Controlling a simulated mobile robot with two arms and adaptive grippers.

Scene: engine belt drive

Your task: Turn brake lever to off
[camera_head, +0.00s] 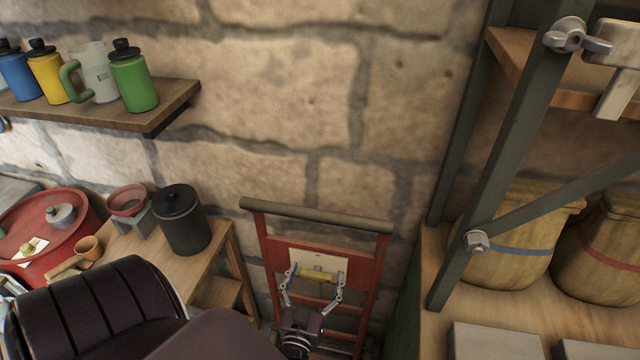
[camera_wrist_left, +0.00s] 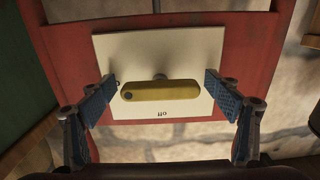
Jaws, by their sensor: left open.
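The brake lever (camera_head: 318,275) is a short yellow bar on a cream plate (camera_head: 320,260), fixed to a red frame against the stone wall. In the left wrist view the lever (camera_wrist_left: 160,90) lies nearly level across the plate (camera_wrist_left: 195,45). Small "off" lettering shows upside down on the plate beneath it; a dark dot is near the lever's left end. My left gripper (camera_head: 316,280) is open in front of the plate. Its blue-padded fingers stand on either side of the lever, with a gap at each end. My right gripper is not in view.
A wooden table (camera_head: 215,245) with a dark lidded pot (camera_head: 182,222) and a red drum (camera_head: 40,228) stand left of the frame. A shelf (camera_head: 175,100) with jugs hangs above. A metal-braced rack (camera_head: 500,130) with sacks (camera_head: 510,255) stands close on the right.

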